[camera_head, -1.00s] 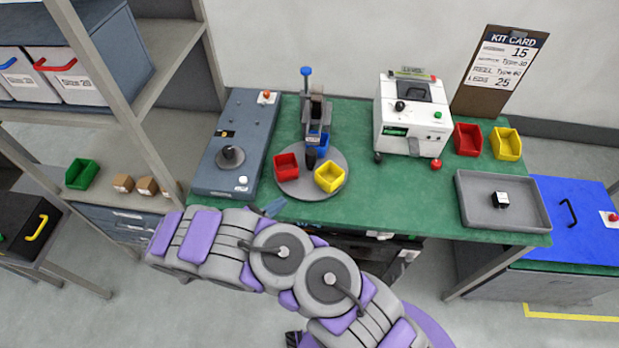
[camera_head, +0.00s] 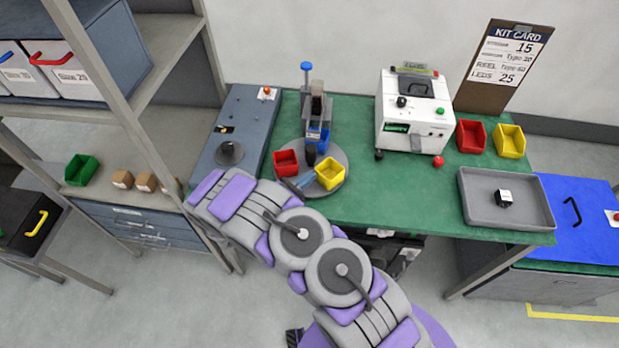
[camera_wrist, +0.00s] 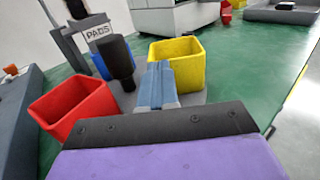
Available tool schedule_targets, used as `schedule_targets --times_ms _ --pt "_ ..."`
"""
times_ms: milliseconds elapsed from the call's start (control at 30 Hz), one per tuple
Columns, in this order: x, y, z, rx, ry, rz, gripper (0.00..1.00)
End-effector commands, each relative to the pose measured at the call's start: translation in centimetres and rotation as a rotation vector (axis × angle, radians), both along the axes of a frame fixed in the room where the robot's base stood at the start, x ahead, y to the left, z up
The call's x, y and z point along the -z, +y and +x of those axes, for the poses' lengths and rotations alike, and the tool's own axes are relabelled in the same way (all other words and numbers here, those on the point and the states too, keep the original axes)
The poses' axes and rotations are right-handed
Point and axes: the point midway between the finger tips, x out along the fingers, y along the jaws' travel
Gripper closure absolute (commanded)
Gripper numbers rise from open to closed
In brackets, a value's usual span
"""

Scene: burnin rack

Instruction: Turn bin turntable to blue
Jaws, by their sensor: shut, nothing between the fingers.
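The bin turntable (camera_head: 313,188) is a grey disc on the green bench. It carries a red bin (camera_head: 286,163) at left, a yellow bin (camera_head: 330,173) at front right and a blue bin (camera_head: 318,136) at the back, partly hidden. A black knob (camera_head: 310,153) stands up among them. My gripper (camera_head: 304,181) is shut and empty over the disc's front, between the red and yellow bins. In the wrist view its blue fingers (camera_wrist: 157,82) lie close to the yellow bin (camera_wrist: 178,65), right of the black knob (camera_wrist: 116,62). Contact cannot be told. The red bin (camera_wrist: 76,107) is further left.
A press with a blue-topped handle (camera_head: 306,72) stands behind the turntable. A blue-grey panel box (camera_head: 240,128) is at left, a white machine (camera_head: 412,112) at right. A grey tray (camera_head: 480,212) lies further right.

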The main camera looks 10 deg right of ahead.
Motion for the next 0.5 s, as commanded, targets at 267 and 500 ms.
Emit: schedule_targets --times_ms 267,500 --pt "0.03 -0.62 0.53 -0.001 0.0 -0.001 1.0" --pt "0.04 -0.77 0.52 -0.001 0.001 -0.001 1.0"
